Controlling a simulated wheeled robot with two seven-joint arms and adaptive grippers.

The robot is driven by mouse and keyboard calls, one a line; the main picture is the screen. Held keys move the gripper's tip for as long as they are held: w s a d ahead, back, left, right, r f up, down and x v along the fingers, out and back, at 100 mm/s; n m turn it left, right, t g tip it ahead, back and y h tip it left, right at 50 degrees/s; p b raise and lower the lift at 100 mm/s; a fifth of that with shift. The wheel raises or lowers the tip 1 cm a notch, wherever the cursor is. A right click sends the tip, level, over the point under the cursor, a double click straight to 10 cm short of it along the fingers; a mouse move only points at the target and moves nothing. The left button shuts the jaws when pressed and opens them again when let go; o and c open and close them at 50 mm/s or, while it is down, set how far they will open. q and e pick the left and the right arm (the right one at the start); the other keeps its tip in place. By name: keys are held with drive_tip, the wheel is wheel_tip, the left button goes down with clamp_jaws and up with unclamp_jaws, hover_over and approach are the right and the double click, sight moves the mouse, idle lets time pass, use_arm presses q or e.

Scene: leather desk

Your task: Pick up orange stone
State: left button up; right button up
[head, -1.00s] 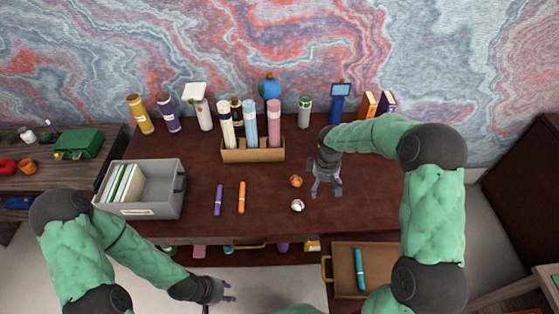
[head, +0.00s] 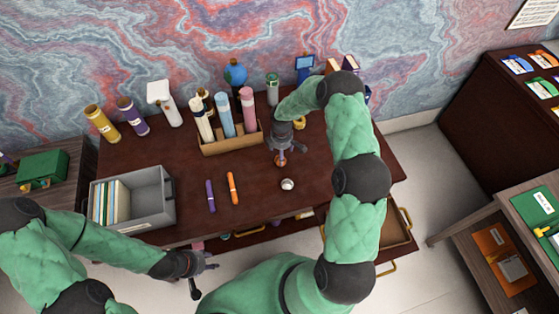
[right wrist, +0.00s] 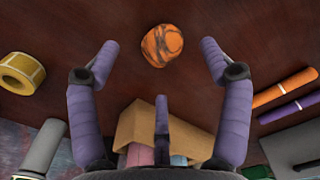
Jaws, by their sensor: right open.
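The orange stone (head: 280,161) lies on the dark desk. In the right wrist view the orange stone (right wrist: 161,45) shows dark streaks and sits between the spread purple fingertips, not touched by them. My right gripper (head: 288,155) is above the stone and partly covers it in the head view. In its own wrist view the right gripper (right wrist: 160,50) is open and empty. My left gripper (head: 208,264) hangs in front of the desk's front edge, away from the stone, its fingers apart and empty.
A white stone (head: 288,184) lies nearer the front edge. Purple (head: 210,196) and orange (head: 233,188) markers lie to the left. A yellow tape roll (right wrist: 22,73) shows in the wrist view.

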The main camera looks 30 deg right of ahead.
drive_tip(key=shift+w+a+f, duration=0.1)
drive_tip(key=shift+f, duration=1.25)
drive_tip(key=shift+a+f, duration=0.1)
drive_tip(key=shift+f, duration=1.2)
drive_tip(key=c, duration=1.4)
